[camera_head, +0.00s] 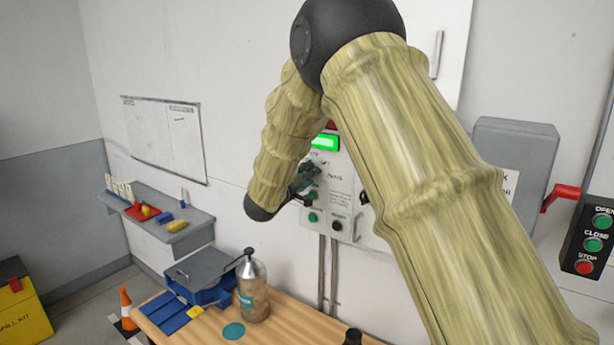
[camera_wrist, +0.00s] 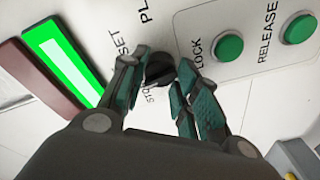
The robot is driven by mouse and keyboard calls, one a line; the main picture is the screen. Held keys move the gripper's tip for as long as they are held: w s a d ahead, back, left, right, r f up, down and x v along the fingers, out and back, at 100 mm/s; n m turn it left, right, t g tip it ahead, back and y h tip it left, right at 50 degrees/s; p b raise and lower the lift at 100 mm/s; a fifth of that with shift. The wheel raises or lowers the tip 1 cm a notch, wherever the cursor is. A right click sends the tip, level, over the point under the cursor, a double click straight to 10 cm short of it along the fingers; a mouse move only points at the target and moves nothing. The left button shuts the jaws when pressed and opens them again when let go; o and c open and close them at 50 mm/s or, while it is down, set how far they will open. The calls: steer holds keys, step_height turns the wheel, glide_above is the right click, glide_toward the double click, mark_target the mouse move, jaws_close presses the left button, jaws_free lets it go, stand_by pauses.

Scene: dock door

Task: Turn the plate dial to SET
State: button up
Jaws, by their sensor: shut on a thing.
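The plate dial (camera_wrist: 159,75) is a small black knob on the white control panel (camera_head: 340,190). In the wrist view my gripper (camera_wrist: 164,70) has its green-padded fingers on either side of the knob, shut on it. The word SET is printed beside the left finger, and a partly hidden label starting STO is just below it. I cannot tell which label the knob points to. In the head view my gripper (camera_head: 304,180) is at the panel, and my arm hides the dial.
A lit green display (camera_wrist: 62,65) and the green LOCK (camera_wrist: 229,47) and RELEASE (camera_wrist: 300,29) buttons flank the dial. A red-handled grey box (camera_head: 515,150) is at the right.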

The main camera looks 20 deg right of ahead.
steer(key=shift+f, duration=0.15)
steer(key=o, duration=1)
steer(key=shift+a, duration=0.1)
steer(key=v, duration=1.2)
